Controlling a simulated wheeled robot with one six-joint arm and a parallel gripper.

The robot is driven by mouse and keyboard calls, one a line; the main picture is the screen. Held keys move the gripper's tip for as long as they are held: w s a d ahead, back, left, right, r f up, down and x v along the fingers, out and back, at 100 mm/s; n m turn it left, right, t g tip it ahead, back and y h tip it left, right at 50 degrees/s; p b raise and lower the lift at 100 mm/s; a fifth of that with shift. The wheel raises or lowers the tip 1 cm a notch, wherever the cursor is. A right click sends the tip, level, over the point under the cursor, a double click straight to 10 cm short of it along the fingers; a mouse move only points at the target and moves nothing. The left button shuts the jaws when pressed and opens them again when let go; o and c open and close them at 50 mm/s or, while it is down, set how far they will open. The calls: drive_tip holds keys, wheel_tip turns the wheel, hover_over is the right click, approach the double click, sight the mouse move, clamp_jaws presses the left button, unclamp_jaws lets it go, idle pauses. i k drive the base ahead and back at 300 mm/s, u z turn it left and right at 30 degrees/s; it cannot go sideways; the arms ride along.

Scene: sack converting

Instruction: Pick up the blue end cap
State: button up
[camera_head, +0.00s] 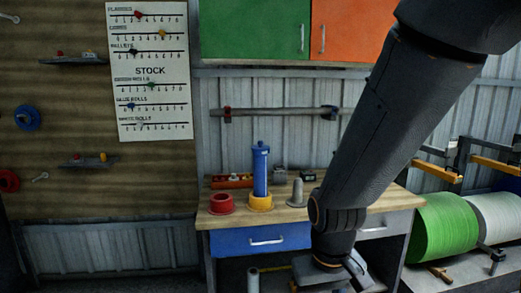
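A round blue piece with a darker centre (27,117) is on the brown corrugated wall at the far left; it looks like an end cap. On the workbench, a tall blue cylinder (261,172) stands upright at a yellow flanged cap (260,203); I cannot tell whether it is in it or behind it. A red flanged cap (222,204) sits just left of the yellow one. My gripper (345,273) is low in front of the bench, at the bottom edge, far right of the blue wall piece. Its fingers are partly cut off, so its opening is unclear.
The wooden bench top (290,214) also holds a grey rounded cone (297,193) and a red tray (232,181). A blue drawer (261,239) is shut below. Small shelves (73,61) jut from the left wall.

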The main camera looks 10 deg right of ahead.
sight(256, 150)
drive_tip(key=z, duration=1.05)
drive_tip(key=i, duration=1.65)
drive_tip(key=u, duration=2.25)
